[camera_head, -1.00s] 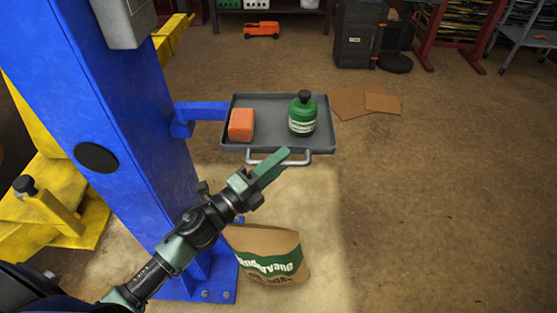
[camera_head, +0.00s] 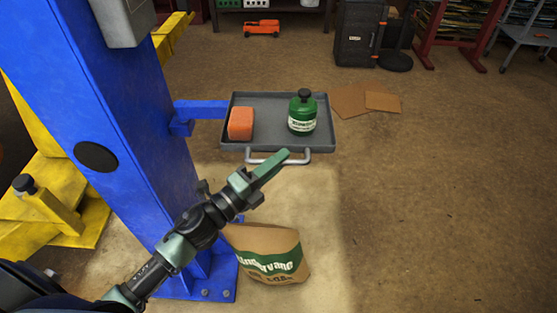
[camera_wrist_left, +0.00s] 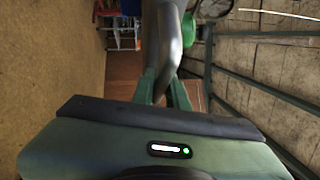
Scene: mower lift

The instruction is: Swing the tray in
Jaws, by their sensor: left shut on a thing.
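The grey tray (camera_head: 270,143) sits on a blue bracket arm (camera_head: 203,110) that reaches out to the right from the blue lift post (camera_head: 105,120). An orange block (camera_head: 241,123) stands at the tray's left, and a green bottle (camera_head: 302,115) with a white label stands upright at its right. A light grey handle (camera_head: 300,158) runs along the tray's near edge. My left gripper (camera_head: 287,153) is at the handle. In the left wrist view its fingers are closed around the grey handle bar (camera_wrist_left: 165,45). My right gripper does not show.
A brown paper bag (camera_head: 268,255) with green print stands on the floor by the post's foot. Yellow lift parts (camera_head: 50,215) are at the left. Flat cardboard (camera_head: 358,101) lies beyond the tray. The floor at the right is clear.

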